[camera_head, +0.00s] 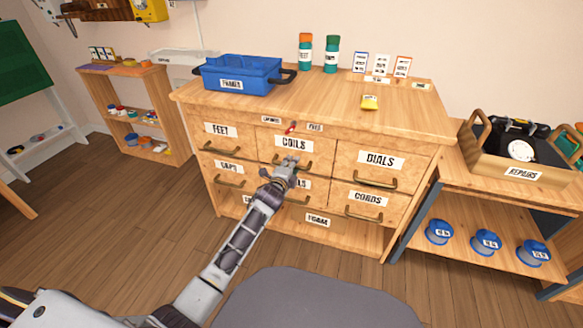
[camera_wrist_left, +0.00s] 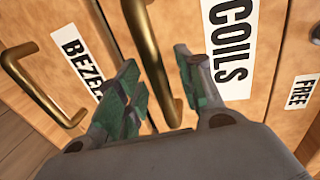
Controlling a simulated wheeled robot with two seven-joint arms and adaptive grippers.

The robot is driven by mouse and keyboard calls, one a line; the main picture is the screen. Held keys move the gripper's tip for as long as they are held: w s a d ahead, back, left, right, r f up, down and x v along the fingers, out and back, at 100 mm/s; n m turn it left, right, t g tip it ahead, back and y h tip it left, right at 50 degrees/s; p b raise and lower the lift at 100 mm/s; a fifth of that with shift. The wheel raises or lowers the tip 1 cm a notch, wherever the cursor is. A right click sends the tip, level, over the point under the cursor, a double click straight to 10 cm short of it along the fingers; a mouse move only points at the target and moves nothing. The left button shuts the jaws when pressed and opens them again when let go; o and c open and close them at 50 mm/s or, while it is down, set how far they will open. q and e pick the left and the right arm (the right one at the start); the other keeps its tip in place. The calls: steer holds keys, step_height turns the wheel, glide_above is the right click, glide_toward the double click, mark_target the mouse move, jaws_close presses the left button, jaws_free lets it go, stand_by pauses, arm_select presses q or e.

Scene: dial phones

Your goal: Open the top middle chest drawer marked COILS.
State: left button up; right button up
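The COILS drawer (camera_head: 267,138) is the top middle drawer of the wooden chest, with a white label, and it looks shut. Its curved brass handle (camera_head: 306,168) is partly hidden by my left gripper (camera_head: 290,163), which reaches it from the front. In the left wrist view, the brass handle (camera_wrist_left: 149,55) runs between the two green-padded fingers of the left gripper (camera_wrist_left: 160,92). The fingers stand apart, with visible gaps beside the handle. The COILS label (camera_wrist_left: 230,45) is right of them. My right gripper is not in view.
The FEET drawer (camera_head: 220,130) and DIALS drawer (camera_head: 377,162) flank it. The BEZELS drawer (camera_wrist_left: 50,60) lies below, with its own handle (camera_wrist_left: 35,92). A blue FRAMES toolbox (camera_head: 240,75) stands on the chest top. A grey rounded surface (camera_head: 315,300) fills the lower middle.

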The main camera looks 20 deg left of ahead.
arm_select(q)
jaws_close()
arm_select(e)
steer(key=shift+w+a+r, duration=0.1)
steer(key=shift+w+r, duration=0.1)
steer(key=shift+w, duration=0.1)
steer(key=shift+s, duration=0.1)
